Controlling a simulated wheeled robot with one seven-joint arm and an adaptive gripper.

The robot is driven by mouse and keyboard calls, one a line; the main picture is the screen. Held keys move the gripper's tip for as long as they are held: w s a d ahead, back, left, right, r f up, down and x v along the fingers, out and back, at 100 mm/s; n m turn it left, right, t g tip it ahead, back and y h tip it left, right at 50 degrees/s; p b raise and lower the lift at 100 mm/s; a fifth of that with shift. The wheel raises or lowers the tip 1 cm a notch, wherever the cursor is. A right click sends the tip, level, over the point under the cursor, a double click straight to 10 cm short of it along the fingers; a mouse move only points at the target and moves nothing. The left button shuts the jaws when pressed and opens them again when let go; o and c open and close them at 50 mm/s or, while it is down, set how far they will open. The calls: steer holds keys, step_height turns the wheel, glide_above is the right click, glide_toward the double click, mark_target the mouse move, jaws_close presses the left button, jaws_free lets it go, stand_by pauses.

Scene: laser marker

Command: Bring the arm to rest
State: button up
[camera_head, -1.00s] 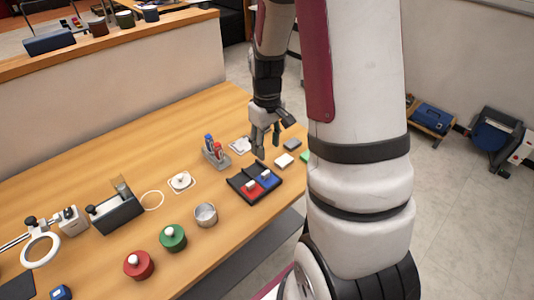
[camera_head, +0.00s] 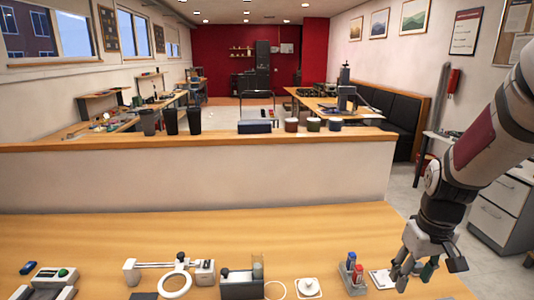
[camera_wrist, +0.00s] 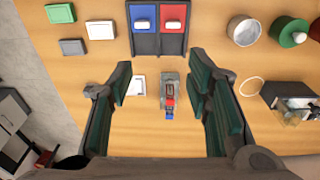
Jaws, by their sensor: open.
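My gripper (camera_head: 428,275) is at the lower right of the head view, pointing down above the right end of the wooden table (camera_head: 200,235). In the wrist view my gripper (camera_wrist: 165,95) has its two fingers spread wide, with nothing between the pads. Below it on the table is a grey holder (camera_wrist: 169,85) with red and blue items, seen between the fingers and apart from them. The holder (camera_head: 352,278) also shows in the head view, left of my gripper. My arm comes down from the right edge.
A black tray (camera_wrist: 158,45) with blue and red compartments lies beyond the holder. White, green and grey blocks lie left of it. A ring-shaped magnifier (camera_head: 175,286) and a dark box (camera_head: 241,288) stand on the table. A low partition (camera_head: 200,180) rises behind the table.

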steer(key=s+a+r+t, duration=0.4)
steer(key=s+a+r, duration=1)
steer(key=r, duration=0.2)
steer(key=shift+r+t, duration=0.3)
